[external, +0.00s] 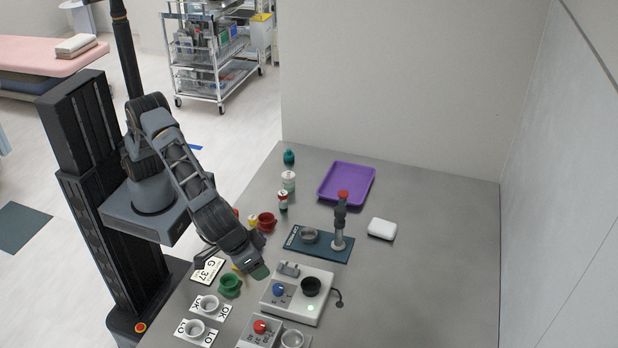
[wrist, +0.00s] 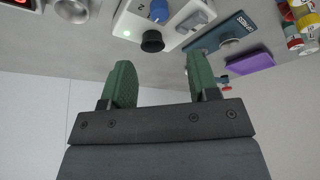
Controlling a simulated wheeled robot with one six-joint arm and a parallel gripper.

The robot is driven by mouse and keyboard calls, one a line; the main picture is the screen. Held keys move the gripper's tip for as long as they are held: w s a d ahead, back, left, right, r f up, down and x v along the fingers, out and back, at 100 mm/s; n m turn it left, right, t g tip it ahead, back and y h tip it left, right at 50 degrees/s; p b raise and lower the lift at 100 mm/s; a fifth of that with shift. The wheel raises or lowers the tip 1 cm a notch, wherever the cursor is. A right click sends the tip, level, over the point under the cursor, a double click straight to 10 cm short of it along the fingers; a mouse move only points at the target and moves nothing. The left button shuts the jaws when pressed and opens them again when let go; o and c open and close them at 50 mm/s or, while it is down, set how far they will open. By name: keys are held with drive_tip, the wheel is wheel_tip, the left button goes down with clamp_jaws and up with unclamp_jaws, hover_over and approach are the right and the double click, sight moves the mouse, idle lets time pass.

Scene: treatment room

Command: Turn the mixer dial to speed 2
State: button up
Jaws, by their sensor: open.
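Two units with dials stand on the grey table. A white unit (external: 318,278) has a blue dial (external: 278,290), a black cup (external: 311,286) and a small lit green light; the blue dial (wrist: 159,10) shows at the top of the wrist view. A second unit (external: 247,341) at the front edge has a red dial (external: 261,326) and a metal cup (external: 292,339). I cannot tell which is the mixer, nor read the dial settings. My gripper (external: 259,270) is open and empty, above the table just left of the white unit. Its green fingers (wrist: 160,62) touch no dial.
Behind the white unit are a dark green mat (external: 297,246) with a stand and metal cup, and a purple tray (external: 346,184). A green cup (external: 230,286) and labelled cards with cups lie at left.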

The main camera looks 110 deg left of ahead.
sight(277, 287)
drive_tip(key=p+x, duration=0.1)
drive_tip(key=x, duration=1.1)
drive_tip(key=c, duration=0.9)
